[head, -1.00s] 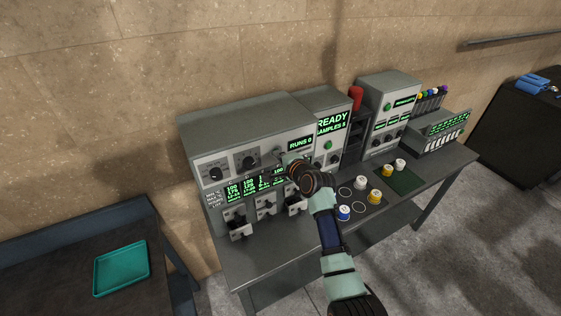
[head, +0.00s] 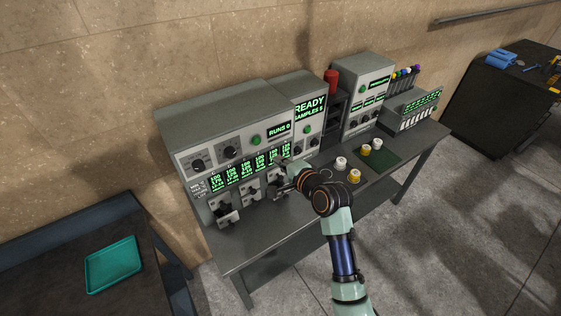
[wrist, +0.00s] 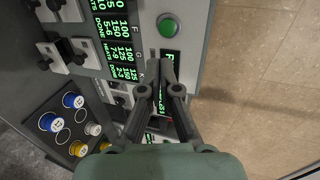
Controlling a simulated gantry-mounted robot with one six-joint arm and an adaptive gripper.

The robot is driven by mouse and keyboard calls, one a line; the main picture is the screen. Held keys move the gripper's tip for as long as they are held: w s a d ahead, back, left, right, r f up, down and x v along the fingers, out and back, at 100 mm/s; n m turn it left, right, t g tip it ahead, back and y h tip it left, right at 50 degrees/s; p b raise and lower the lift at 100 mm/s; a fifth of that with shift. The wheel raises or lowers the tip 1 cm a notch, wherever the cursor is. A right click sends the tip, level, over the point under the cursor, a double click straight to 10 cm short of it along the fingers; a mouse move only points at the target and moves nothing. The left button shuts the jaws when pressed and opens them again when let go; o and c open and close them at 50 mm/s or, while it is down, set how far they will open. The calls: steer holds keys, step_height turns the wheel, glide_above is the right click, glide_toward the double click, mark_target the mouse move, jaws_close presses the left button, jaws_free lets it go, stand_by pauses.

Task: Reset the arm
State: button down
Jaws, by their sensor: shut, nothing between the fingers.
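My arm reaches up from the bottom of the head view, and my gripper (head: 281,175) is in front of the grey press machine (head: 215,110). In the wrist view, my gripper (wrist: 163,75) has its dark fingers together with nothing between them. The fingers point toward the machine's front, near a round green button (wrist: 169,26) and over a lit display. Whether the fingertips touch the panel cannot be told. In the head view, a green button (head: 256,140) shows beside the "RUNS 0" display (head: 279,130). My arm hides part of the machine's lower right front.
White-topped and yellow jars (head: 354,176) stand on the bench right of my arm; blue-topped ones (wrist: 73,101) show in the wrist view. Clamp-like fixtures (head: 226,212) stick out at the machine's front. A teal tray (head: 113,264) lies on the left table. Floor at right is clear.

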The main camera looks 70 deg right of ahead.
stand_by(0.5)
steer(key=w+a+r+n+t+y+p, duration=0.15)
steer(key=w+a+n, duration=0.3)
steer(key=a, duration=0.55)
steer(key=w+a+r+n+y+p, duration=0.1)
steer(key=w+a+r+n+y, duration=0.25)
steer(key=a, duration=0.65)
steer(key=w+a+r+n+p, duration=0.2)
steer(key=w+a+n, duration=0.35)
steer(key=a, duration=0.45)
steer(key=s+a+r+n+y+p, duration=0.1)
steer(key=s+a+r+n+y, duration=0.1)
steer(key=a+n, duration=0.4)
steer(key=s+a+r+n+y+p, duration=0.1)
steer(key=a+n, duration=0.5)
steer(key=a, duration=1)
steer(key=s+r+y, duration=0.1)
steer(key=s+r, duration=0.1)
steer(key=s, duration=0.1)
steer(key=shift+r, duration=0.1)
